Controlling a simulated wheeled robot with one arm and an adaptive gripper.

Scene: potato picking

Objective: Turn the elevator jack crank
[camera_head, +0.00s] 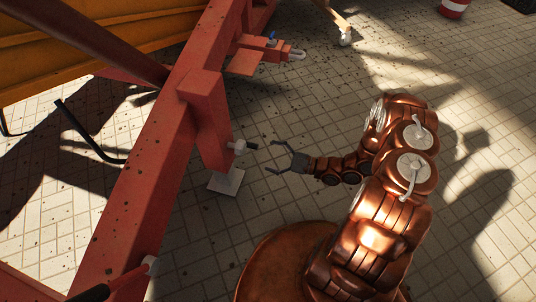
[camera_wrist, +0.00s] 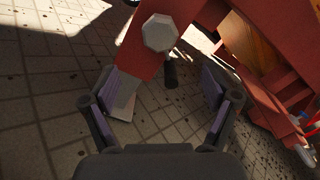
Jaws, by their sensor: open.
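The elevator jack (camera_head: 207,125) is a red square post with a grey foot plate (camera_head: 226,182) on the tiled floor. Its crank (camera_head: 241,146) is a light hub with a short dark handle pointing right in the head view. In the wrist view the crank hub is a grey octagonal disc (camera_wrist: 160,32) with the dark handle (camera_wrist: 171,75) below it. My gripper (camera_head: 277,158) is open and empty, to the right of the handle and apart from it. In the wrist view my gripper (camera_wrist: 162,108) has its fingers spread wide, with the handle's end seen between and above them.
A long red beam (camera_head: 150,180) runs diagonally along the left. A red hitch bracket (camera_head: 262,57) juts out above the jack. A yellow-orange machine body (camera_head: 95,45) fills the upper left. A red-and-white drum (camera_head: 453,8) stands far back.

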